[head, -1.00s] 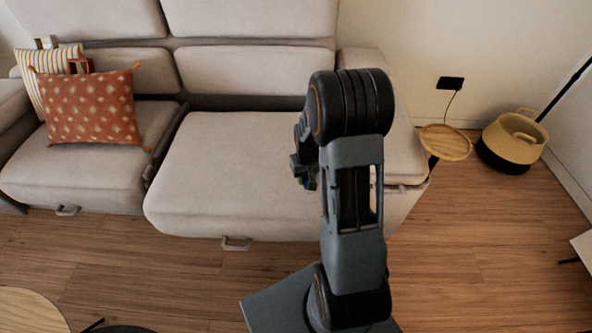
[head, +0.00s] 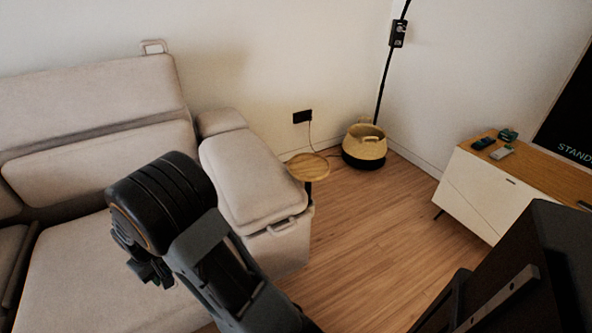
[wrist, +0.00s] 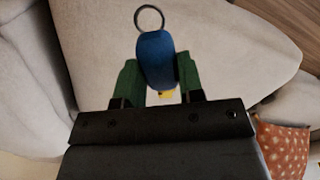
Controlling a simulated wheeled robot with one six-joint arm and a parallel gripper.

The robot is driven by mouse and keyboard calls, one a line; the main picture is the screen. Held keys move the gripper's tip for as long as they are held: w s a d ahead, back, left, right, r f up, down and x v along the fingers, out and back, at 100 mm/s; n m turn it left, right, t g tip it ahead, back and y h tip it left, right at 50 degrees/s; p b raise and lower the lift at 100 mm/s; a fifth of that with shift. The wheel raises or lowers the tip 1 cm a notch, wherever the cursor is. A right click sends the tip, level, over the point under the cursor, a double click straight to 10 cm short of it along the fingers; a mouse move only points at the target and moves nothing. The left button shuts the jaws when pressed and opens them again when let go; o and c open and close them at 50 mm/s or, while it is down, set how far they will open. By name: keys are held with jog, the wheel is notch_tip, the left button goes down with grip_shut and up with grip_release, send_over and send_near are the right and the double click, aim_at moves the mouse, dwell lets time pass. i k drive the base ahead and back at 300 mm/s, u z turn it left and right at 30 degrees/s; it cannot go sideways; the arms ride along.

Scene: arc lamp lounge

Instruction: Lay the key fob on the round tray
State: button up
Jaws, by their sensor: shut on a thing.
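In the wrist view the blue key fob (wrist: 156,62) with a metal ring (wrist: 149,18) is held between the green fingers of my gripper (wrist: 157,78), above the sofa seat. In the head view my gripper (head: 150,270) is at the left, over the sofa, mostly hidden behind my arm; the fob cannot be made out there. The round tray (head: 308,166) is a small wooden disc on a dark post beside the sofa's right arm, well to the right of my gripper. Its visible top looks bare.
The beige sofa (head: 245,175) fills the left. A woven basket (head: 364,148) and a dark lamp pole (head: 385,75) stand behind the tray. A white cabinet (head: 478,195) with small items is at right. Open wooden floor (head: 370,230) lies between.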

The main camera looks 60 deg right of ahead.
aim_at(308, 165)
jog(key=k, duration=0.4)
jog(key=u, duration=1.55)
jog(key=k, duration=1.2)
jog(key=z, duration=1.8)
